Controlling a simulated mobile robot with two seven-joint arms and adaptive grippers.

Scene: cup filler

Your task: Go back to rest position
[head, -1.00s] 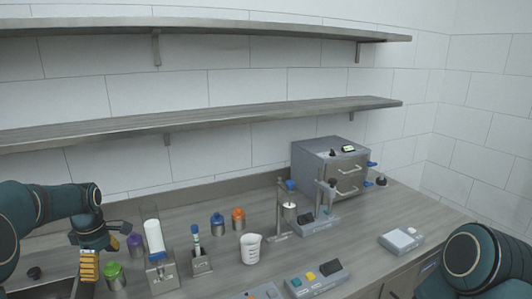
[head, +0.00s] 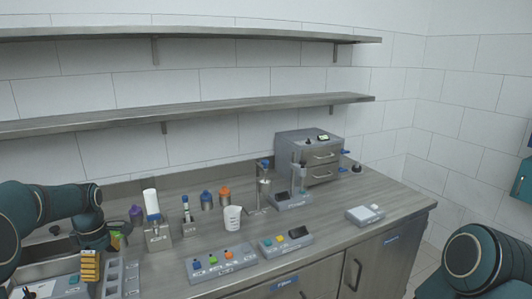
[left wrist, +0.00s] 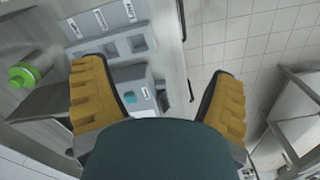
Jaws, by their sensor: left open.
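My left gripper (head: 90,266) has yellow fingers and hangs at the left of the head view, over the front left of the counter (head: 325,214). In the left wrist view its two fingers (left wrist: 160,100) stand wide apart with nothing between them. Beneath them are a grey compartment rack (left wrist: 120,45) with labels and part of the floor.
On the counter stand a white measuring cup (head: 232,219), blue (head: 207,200) and orange (head: 224,196) lidded jars, button panels (head: 221,262), a filler stand (head: 264,188) and a grey drawer unit (head: 309,158). A sink (head: 45,250) is at the left. Floor shows at the right.

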